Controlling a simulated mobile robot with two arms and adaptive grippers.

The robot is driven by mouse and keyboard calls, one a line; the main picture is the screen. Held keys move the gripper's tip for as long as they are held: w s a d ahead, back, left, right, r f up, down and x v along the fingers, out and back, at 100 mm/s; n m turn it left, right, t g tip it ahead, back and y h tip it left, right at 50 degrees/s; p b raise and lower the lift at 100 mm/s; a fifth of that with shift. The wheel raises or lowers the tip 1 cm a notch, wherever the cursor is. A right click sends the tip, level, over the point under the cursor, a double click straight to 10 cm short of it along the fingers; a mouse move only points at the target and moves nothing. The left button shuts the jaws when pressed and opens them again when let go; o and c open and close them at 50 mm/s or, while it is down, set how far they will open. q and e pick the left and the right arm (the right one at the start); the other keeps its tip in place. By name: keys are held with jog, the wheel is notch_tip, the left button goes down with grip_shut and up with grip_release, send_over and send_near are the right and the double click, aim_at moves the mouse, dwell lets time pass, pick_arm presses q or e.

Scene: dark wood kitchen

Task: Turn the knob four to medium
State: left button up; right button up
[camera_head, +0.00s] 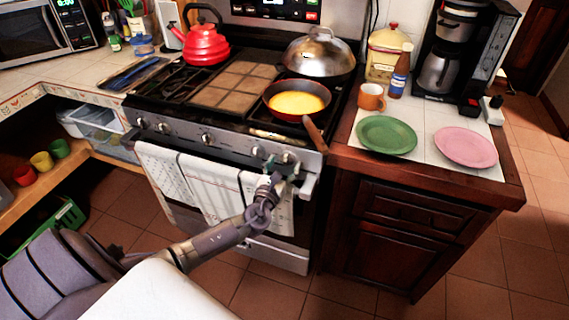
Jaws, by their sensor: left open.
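The stove's front panel (230,147) carries a row of several knobs. Two knobs sit close together at its right end: one (258,152) just left of my gripper and the rightmost one (287,157) just above it. My left gripper (281,167) is open at the panel's right end, in front of and slightly below these knobs. Its fingers partly cover that area, and I cannot tell whether they touch a knob. The knobs' pointer settings are too small to read. My right gripper is not in view.
A red kettle (205,45) and a domed lid (318,55) stand farther back.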

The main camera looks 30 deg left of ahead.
pick_arm(q)
jog(key=shift+w, duration=0.3)
